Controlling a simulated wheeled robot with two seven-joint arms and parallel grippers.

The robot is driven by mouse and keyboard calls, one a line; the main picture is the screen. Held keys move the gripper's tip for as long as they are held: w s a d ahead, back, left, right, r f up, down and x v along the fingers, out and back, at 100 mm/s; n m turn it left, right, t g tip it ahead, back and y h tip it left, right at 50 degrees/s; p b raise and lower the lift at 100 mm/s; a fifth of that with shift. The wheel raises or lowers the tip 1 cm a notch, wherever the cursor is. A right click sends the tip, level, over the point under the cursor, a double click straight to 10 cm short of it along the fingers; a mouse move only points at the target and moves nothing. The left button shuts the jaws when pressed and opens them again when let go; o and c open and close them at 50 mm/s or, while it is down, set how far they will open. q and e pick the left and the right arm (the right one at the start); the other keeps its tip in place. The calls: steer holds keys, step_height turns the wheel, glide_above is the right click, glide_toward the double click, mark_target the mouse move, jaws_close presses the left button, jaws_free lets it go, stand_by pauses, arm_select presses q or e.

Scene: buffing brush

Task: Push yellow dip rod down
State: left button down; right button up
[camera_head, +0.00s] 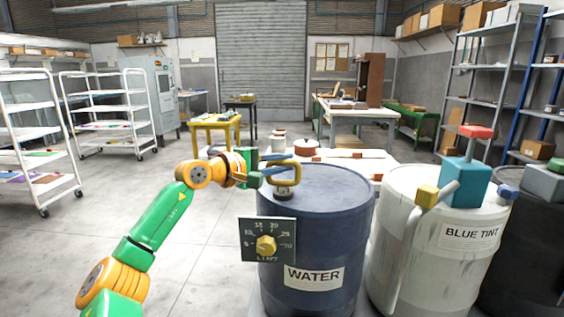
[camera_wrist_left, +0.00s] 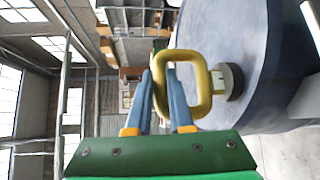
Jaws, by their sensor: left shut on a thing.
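The yellow dip rod handle (camera_head: 288,172) is a rounded loop standing on top of the dark blue WATER drum (camera_head: 330,187), above a small collar on the lid. In the left wrist view the yellow loop (camera_wrist_left: 203,82) fills the middle, with its grey collar (camera_wrist_left: 230,82) against the drum lid. My left gripper (camera_head: 265,177) reaches in from the left at the loop's height. Its blue fingers (camera_wrist_left: 163,92) are shut on the loop's near side. The rod below the collar is hidden inside the drum. My right gripper is not in view.
A dial plate (camera_head: 267,241) with a yellow knob is on the drum's front left. A white BLUE TINT drum (camera_head: 400,215) with a teal block (camera_head: 466,183) stands close at the right. A dark drum (camera_head: 525,250) is at far right. Open floor (camera_head: 200,265) lies left.

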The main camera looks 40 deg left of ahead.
arm_select(q)
steer(key=shift+f+b, duration=0.3)
steer(key=shift+f, duration=0.45)
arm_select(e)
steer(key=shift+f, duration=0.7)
arm_select(q)
steer(key=shift+d+f, duration=0.1)
steer(key=c, duration=0.9)
jaws_free()
steer(key=shift+o, duration=0.5)
steer(key=shift+w, duration=0.1)
steer(key=s+b, duration=0.2)
steer(key=b, duration=0.1)
steer(key=s+b, duration=0.1)
steer(key=shift+s+a+f, duration=0.1)
steer(key=shift+a+f, duration=0.2)
steer(key=shift+f, duration=0.05)
steer(key=s+b, duration=0.1)
steer(key=s+r+b, duration=0.1)
steer(key=s, duration=0.2)
steer(key=shift+a+r+b, duration=0.1)
steer(key=shift+r+b, duration=0.3)
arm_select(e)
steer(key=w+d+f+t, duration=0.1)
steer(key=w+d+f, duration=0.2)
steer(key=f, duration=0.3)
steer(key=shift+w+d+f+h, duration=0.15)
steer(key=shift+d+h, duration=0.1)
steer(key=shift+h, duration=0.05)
